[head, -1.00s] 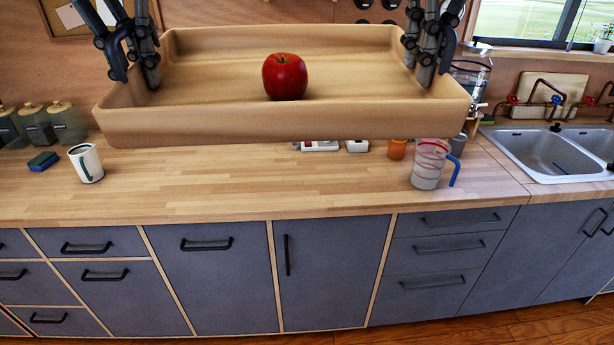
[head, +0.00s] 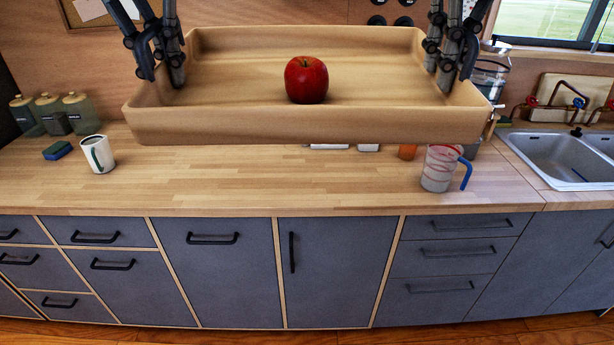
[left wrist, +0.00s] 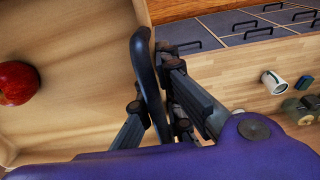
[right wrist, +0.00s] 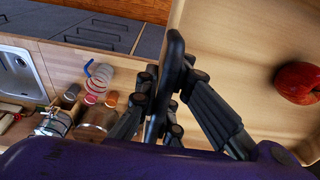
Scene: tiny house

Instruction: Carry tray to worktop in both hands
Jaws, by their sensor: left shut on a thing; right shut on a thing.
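The light wooden tray (head: 310,125) is held up in the air, roughly level, in front of and above the wooden worktop (head: 290,185). A red apple (head: 306,80) rests inside it near the middle. My left gripper (head: 160,75) is shut on the tray's left wall, and the left wrist view shows its fingers (left wrist: 155,95) astride that wall. My right gripper (head: 453,75) is shut on the right wall; its fingers also show in the right wrist view (right wrist: 170,90). The tray hides part of the worktop's back.
On the worktop stand a white mug (head: 98,154) and a blue sponge (head: 57,150) at left, and a measuring cup (head: 440,168) with a blue handle at right. Canisters (head: 50,115) stand at back left. A sink (head: 560,158) is at right. The middle front is clear.

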